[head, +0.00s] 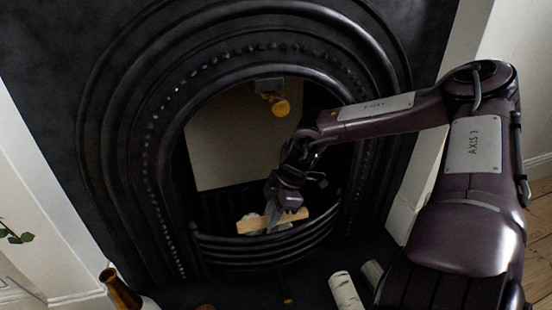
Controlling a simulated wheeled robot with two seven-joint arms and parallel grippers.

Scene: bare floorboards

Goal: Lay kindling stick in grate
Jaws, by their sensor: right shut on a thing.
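A pale wooden kindling stick (249,224) lies crosswise in my right gripper (275,216), over the fireplace grate (265,252). The right gripper is shut on the stick near its middle, with stick showing on both sides of the fingers. The stick is just behind and above the curved front bars of the black grate, roughly level. I cannot tell whether it touches the grate. My left gripper is not in view.
The black cast-iron arch (130,130) surrounds the opening closely. A brass knob (280,107) hangs at its top. Pale birch logs (346,291) stand at the front right, and a brown bottle (121,290) at the front left.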

